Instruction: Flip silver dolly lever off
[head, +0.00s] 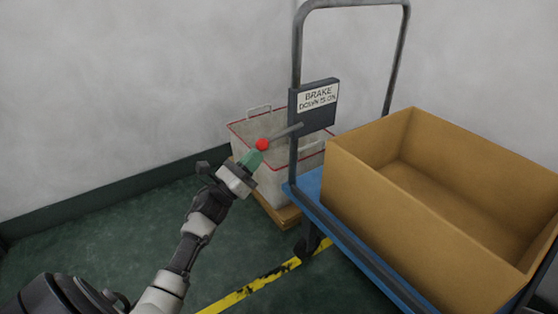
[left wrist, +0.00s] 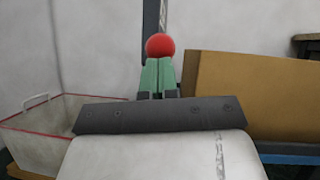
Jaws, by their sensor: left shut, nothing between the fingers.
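The silver lever (head: 287,131) sticks out to the left from a dark brake box (head: 316,118) on the dolly's grey handle (head: 297,60). It slopes slightly down to a red ball knob (head: 262,144). The box's label reads "BRAKE DOWN IS ON". My left gripper (head: 254,156) is shut with nothing between its green fingers, its tips right at or just below the knob. In the left wrist view the knob (left wrist: 160,45) shows just beyond the fingertips (left wrist: 158,66); I cannot tell whether they touch. My right gripper is not in view.
A large, open, empty cardboard box (head: 360,190) stands on the dolly's blue deck (head: 352,240). A grey bin (head: 272,185) with a red rim sits on a wooden base behind the lever. Yellow-black tape (head: 250,288) crosses the green floor. The floor at left is clear up to the wall.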

